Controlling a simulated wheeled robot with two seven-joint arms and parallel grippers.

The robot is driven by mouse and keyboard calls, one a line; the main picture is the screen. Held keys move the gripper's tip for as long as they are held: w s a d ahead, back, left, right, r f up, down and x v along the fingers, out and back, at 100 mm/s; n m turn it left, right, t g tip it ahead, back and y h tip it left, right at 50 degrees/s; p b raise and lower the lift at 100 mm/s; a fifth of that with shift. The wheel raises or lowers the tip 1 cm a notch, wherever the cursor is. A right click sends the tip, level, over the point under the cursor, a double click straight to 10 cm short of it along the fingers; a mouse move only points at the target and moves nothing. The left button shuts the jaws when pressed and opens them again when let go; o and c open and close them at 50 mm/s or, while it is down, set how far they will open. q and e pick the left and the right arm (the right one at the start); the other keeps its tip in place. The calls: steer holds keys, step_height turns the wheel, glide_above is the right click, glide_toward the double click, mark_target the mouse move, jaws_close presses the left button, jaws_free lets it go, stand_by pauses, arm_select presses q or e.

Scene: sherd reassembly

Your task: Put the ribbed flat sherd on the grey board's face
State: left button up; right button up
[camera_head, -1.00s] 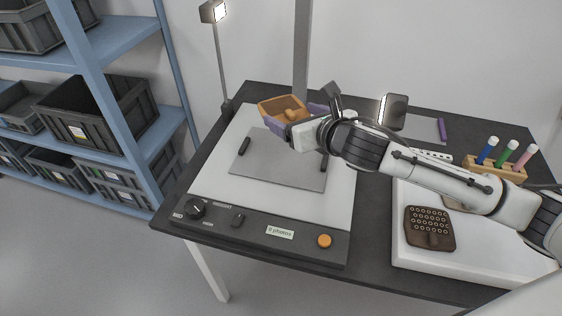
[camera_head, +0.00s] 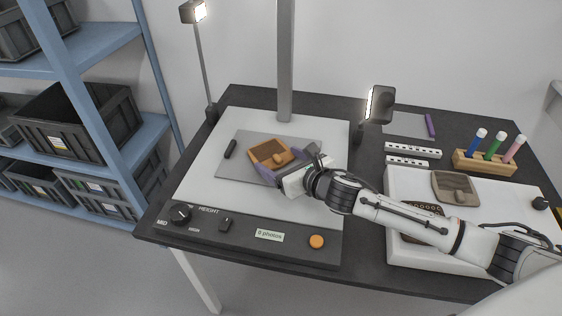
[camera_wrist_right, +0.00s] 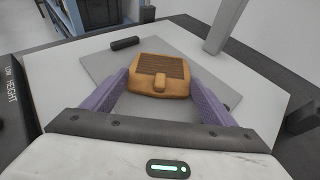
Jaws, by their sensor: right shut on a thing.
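The ribbed flat sherd (camera_head: 268,152) is orange-brown with a small knob. It is over the middle of the grey board (camera_head: 232,168), lying nearly flat; whether it touches the board I cannot tell. My right gripper (camera_head: 284,163) is shut on it, with purple fingers on either side. In the right wrist view the sherd (camera_wrist_right: 158,68) sits between the fingertips (camera_wrist_right: 160,84), ribs on its upper face and knob towards me. The grey board (camera_wrist_right: 108,66) shows around it there. My left gripper is not in view.
The control panel (camera_head: 200,222) runs along the front. At right, a white slab (camera_head: 400,183) bears a dark ringed sherd (camera_head: 424,209), partly hidden by my arm, and a grey-brown sherd (camera_head: 455,187). A lamp (camera_head: 379,104) stands behind.

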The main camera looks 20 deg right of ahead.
steer(key=o, duration=1.1)
steer(key=shift+s+r, duration=0.15)
steer(key=shift+r, duration=0.05)
steer(key=p+v, duration=0.1)
steer(key=v, duration=1)
steer(key=shift+s+r, duration=0.1)
steer(key=shift+s, duration=0.2)
